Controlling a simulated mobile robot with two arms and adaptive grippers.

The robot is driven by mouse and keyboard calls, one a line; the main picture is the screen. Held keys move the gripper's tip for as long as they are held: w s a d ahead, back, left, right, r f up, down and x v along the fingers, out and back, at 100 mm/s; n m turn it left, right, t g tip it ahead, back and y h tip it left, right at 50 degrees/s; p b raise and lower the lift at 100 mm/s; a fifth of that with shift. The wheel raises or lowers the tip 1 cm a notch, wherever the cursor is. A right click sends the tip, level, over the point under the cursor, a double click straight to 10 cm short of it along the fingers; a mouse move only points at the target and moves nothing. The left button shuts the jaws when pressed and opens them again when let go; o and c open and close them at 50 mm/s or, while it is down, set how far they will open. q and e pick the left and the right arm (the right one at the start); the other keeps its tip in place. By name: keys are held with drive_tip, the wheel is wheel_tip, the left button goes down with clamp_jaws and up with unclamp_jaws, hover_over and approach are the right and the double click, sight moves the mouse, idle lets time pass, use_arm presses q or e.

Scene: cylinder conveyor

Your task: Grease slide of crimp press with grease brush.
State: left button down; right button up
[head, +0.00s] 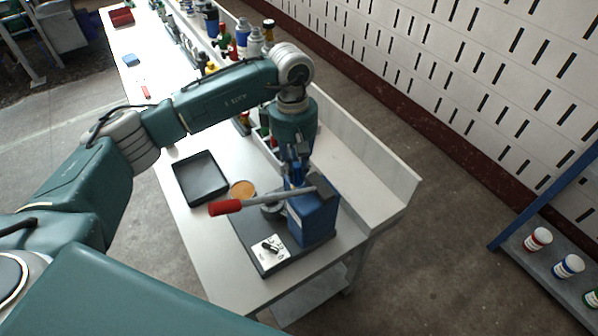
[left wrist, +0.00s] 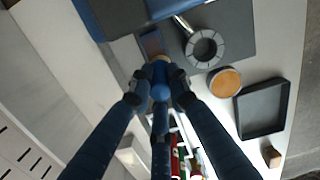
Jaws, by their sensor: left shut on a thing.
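The crimp press (head: 312,220) has a blue body on a dark base plate, with a long lever ending in a red grip (head: 225,207). My left gripper (head: 297,178) is just behind the press head, close to the lever. In the left wrist view, the gripper (left wrist: 160,88) is shut on a thin blue-handled tool, taken to be the grease brush (left wrist: 160,112). The slide is not clearly visible. My right gripper is not in view.
A round tin with orange-brown content (head: 242,188) stands left of the press, next to a black tray (head: 201,178). A segmented ring (left wrist: 202,48) sits by the press. Bottles (head: 242,35) stand farther back. The table's front edge is close to the press.

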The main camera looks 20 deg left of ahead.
use_arm(q)
drive_tip(key=shift+w+a+b, duration=0.4)
drive_tip(key=shift+w+a, duration=0.1)
drive_tip(key=shift+a, duration=0.25)
drive_tip(key=shift+w+a+f+b, duration=0.1)
drive_tip(key=shift+w+a+b, duration=0.45)
drive_tip(key=shift+a, duration=0.1)
drive_tip(key=shift+f, duration=0.1)
drive_tip(key=shift+s+d+f, duration=0.15)
drive_tip(key=shift+s+d, duration=0.8)
drive_tip(key=shift+d, duration=0.1)
drive_tip(key=shift+s+d+r, duration=0.2)
drive_tip(key=shift+s+d, duration=0.65)
drive_tip(key=shift+d, duration=0.4)
drive_tip(key=shift+s+d+r, duration=0.2)
drive_tip(key=shift+s+d, duration=0.2)
drive_tip(key=shift+d, duration=0.25)
